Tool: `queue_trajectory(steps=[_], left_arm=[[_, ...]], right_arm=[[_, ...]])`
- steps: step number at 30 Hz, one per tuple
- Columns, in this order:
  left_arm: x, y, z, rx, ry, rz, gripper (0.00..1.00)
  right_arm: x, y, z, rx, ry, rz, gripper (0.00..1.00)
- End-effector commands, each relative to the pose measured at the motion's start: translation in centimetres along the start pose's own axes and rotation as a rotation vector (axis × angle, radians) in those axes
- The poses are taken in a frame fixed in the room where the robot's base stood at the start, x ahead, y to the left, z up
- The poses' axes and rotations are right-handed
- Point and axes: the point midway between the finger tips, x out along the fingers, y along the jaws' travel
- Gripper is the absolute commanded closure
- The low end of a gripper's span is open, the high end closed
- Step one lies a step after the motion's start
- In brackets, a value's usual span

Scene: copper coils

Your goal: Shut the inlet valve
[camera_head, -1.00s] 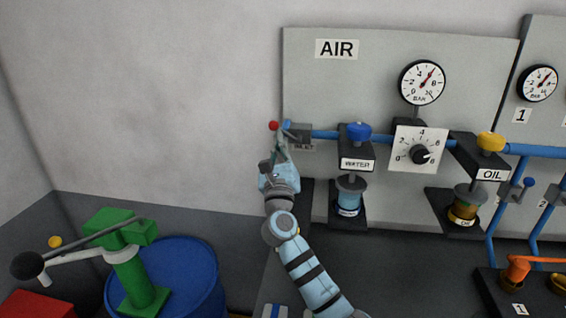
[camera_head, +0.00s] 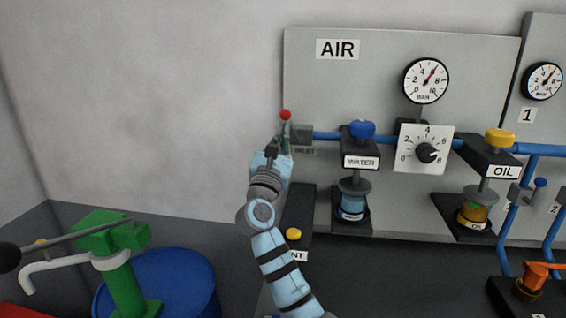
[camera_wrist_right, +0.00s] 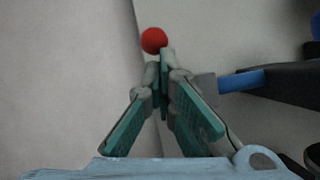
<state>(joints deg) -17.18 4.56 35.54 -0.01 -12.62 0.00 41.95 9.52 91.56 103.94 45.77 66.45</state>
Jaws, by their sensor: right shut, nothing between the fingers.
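The inlet valve (camera_head: 301,134) is a grey block at the left end of the blue air pipe, with a partly hidden "INLET" label below it. Its red ball knob (camera_head: 285,115) stands above and left of the block, the lever below it mostly hidden by my gripper. My right gripper (camera_head: 283,143) is shut and empty, just below the knob at the valve's left side. In the right wrist view the red knob (camera_wrist_right: 154,40) shows just beyond the closed fingertips (camera_wrist_right: 164,62); I cannot tell whether they touch the lever. My left gripper is not in view.
The water unit (camera_head: 361,162), pressure dial (camera_head: 427,152) and oil unit (camera_head: 502,171) stand to the right along the pipe. A green pump (camera_head: 124,270) on a blue drum (camera_head: 182,285) is lower left. The wall left of the valve is clear.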

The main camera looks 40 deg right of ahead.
Motion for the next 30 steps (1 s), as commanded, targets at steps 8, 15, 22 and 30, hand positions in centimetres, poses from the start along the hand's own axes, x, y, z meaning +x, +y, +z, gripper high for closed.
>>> queue_trajectory(steps=[8,15,22,30], left_arm=[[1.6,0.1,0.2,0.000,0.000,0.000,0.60],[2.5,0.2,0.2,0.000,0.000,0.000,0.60],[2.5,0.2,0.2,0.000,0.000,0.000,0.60],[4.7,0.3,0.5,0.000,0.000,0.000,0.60]], right_arm=[[0.1,-0.2,0.2,0.105,0.000,-0.052,1.00],[0.3,-0.4,0.6,0.179,0.000,-0.090,1.00],[0.4,-0.5,0.8,0.193,0.000,-0.098,1.00],[-1.3,-0.4,-1.2,0.193,0.002,-0.097,1.00]])
